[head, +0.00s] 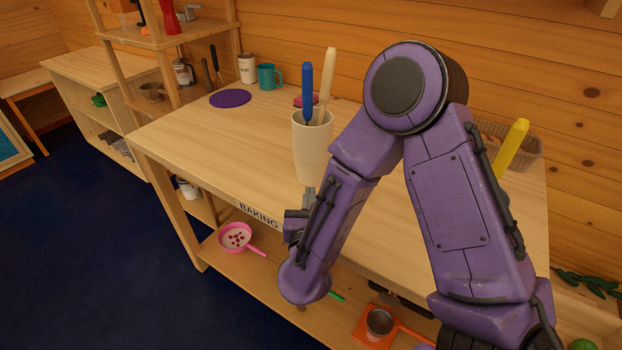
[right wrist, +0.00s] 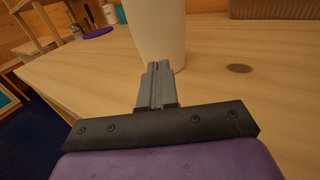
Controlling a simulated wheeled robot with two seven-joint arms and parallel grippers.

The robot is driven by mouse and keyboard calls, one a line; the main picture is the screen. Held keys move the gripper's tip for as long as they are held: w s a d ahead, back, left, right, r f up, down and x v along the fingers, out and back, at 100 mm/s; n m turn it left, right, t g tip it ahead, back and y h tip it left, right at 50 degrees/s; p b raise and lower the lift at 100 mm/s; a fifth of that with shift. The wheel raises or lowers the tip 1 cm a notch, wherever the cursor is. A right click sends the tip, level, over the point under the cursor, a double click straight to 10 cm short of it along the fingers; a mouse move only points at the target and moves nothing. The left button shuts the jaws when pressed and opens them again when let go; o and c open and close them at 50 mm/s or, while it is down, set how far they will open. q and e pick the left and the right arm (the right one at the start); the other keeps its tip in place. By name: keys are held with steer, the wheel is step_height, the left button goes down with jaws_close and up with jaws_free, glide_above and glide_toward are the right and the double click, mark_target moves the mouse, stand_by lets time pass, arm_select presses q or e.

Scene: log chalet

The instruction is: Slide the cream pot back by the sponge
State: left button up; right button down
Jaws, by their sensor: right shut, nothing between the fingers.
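The cream pot (head: 312,150) stands upright on the wooden counter, with a blue-handled and a cream-handled utensil in it. It also shows in the right wrist view (right wrist: 158,28), at the top middle. A pink-red sponge (head: 301,101) lies behind the pot, partly hidden by it and its utensils. My right gripper (head: 309,190) is shut and empty, low at the near side of the pot. In the right wrist view its fingertips (right wrist: 155,66) overlap the pot's lower wall; I cannot tell whether they touch. My left gripper is not in view.
A teal mug (head: 268,77), a white canister (head: 247,68) and a purple disc (head: 230,98) are at the counter's back left. A wicker basket (head: 527,147) stands at the right, partly behind my arm. The counter left of the pot is clear.

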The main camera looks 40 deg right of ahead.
mark_target(312, 172)
steer(key=p+x, duration=0.1)
steer(key=x, duration=0.4)
steer(key=shift+d+r, duration=0.2)
steer(key=shift+d, duration=0.05)
steer(key=shift+w+d+f+p, duration=0.1)
steer(key=shift+w+f+p, duration=0.05)
steer(key=shift+w+p, duration=0.2)
